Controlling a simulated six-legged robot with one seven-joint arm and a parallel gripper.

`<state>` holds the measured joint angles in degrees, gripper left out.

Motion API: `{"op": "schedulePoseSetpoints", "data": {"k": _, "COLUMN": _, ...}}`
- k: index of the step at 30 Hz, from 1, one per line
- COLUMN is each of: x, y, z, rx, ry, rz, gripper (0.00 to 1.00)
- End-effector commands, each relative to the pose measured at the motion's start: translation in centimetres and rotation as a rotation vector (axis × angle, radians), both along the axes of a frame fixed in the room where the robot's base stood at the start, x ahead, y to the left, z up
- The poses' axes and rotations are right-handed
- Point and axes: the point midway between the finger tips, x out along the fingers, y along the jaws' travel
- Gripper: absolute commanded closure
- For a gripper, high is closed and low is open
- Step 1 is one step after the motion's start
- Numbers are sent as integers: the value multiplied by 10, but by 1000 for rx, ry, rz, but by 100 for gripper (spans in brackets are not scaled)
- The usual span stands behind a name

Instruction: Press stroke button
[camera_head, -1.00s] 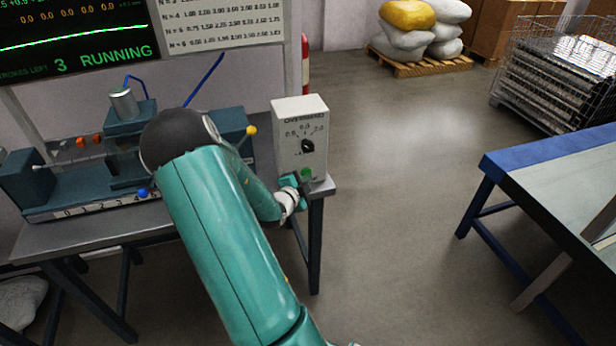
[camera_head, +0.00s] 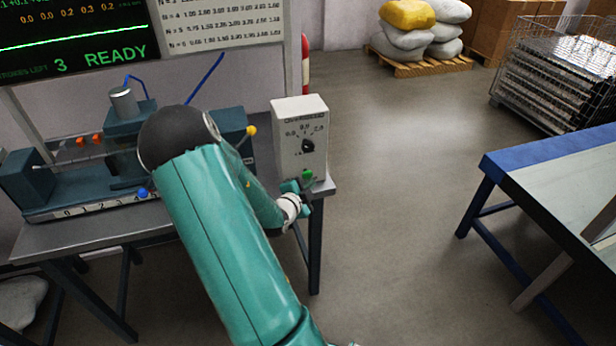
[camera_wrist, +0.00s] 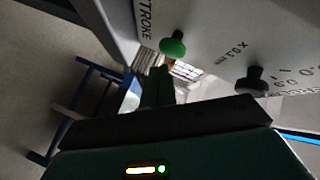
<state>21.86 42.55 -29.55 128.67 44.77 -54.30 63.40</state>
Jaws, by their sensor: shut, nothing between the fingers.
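The stroke button is a green mushroom knob (camera_wrist: 174,45) low on the white control box (camera_head: 301,125). In the head view the green button (camera_head: 307,175) shows just above my gripper (camera_head: 303,190). In the wrist view, the word STROKE is printed beside the button, and a black dial (camera_wrist: 253,82) sits to its right. My gripper (camera_wrist: 160,72) is shut and empty. Its fingertips are close to the button, on its lower side in the wrist view; I cannot tell whether they touch it. The screen (camera_head: 75,30) reads READY, with 3 strokes left.
The box stands on the right end of a grey bench (camera_head: 95,235) beside the pump rig (camera_head: 80,190). A blue-edged table (camera_head: 540,165) stands at right, with open floor between. A pallet of sacks (camera_head: 420,65) and a wire cage (camera_head: 560,75) are farther back.

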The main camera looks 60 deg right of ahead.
Motion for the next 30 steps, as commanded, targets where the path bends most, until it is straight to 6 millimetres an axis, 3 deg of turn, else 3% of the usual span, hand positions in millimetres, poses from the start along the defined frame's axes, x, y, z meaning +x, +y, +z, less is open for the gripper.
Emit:
{"op": "schedulePoseSetpoints", "data": {"k": 16, "x": -32, "y": 33, "z": 0, "rx": 1, "ry": 0, "rz": -1, "gripper": 100}}
{"op": "schedulePoseSetpoints", "data": {"k": 30, "x": -35, "y": 35, "z": 0, "rx": 1, "ry": 0, "rz": -1, "gripper": 100}}
